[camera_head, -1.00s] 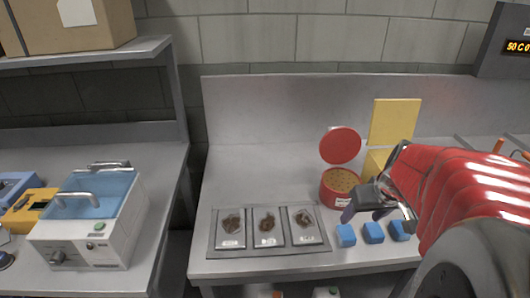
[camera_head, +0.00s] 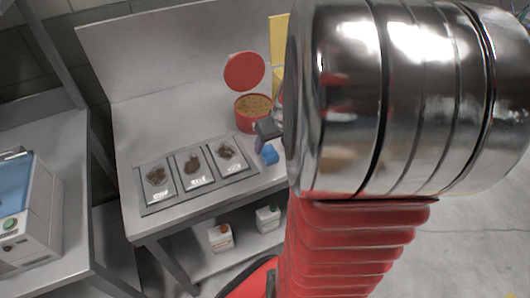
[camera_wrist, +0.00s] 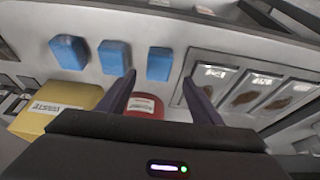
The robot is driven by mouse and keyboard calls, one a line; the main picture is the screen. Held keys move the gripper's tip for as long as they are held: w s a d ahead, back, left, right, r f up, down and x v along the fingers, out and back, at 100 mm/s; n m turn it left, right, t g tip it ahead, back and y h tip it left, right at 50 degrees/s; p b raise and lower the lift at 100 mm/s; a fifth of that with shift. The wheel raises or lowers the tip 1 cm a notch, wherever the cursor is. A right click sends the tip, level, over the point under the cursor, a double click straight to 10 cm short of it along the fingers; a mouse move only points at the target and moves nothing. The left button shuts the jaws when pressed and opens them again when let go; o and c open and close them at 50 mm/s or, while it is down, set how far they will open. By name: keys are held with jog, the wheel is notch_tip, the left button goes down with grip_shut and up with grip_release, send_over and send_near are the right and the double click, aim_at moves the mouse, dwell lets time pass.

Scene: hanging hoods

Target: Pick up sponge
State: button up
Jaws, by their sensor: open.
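Three blue blocks, which look like the sponges, lie in a row in the wrist view: a left one (camera_wrist: 69,52), a middle one (camera_wrist: 114,57) and a right one (camera_wrist: 159,63). My gripper (camera_wrist: 159,78) is open and empty, with its two dark fingers spread. The right block shows between and beyond the fingertips; I see no contact. In the head view one blue block (camera_head: 269,154) shows at the bench's front edge, just below the dark gripper part (camera_head: 266,130). My arm hides the other blocks there.
A tray with three sample dishes (camera_head: 193,164) lies left of the block. A red round container (camera_head: 252,112) with its lid raised stands behind, beside a yellow box (camera_wrist: 58,112). Two small containers (camera_head: 221,238) (camera_head: 267,218) sit on the shelf below. The bench's back left is clear.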

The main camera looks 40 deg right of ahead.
aim_at(269, 151)
jog(key=shift+f, duration=0.1)
jog(key=shift+x, duration=2.5)
jog(key=shift+d, duration=0.15)
jog(key=shift+c, duration=0.3)
jog(key=c, duration=1.1)
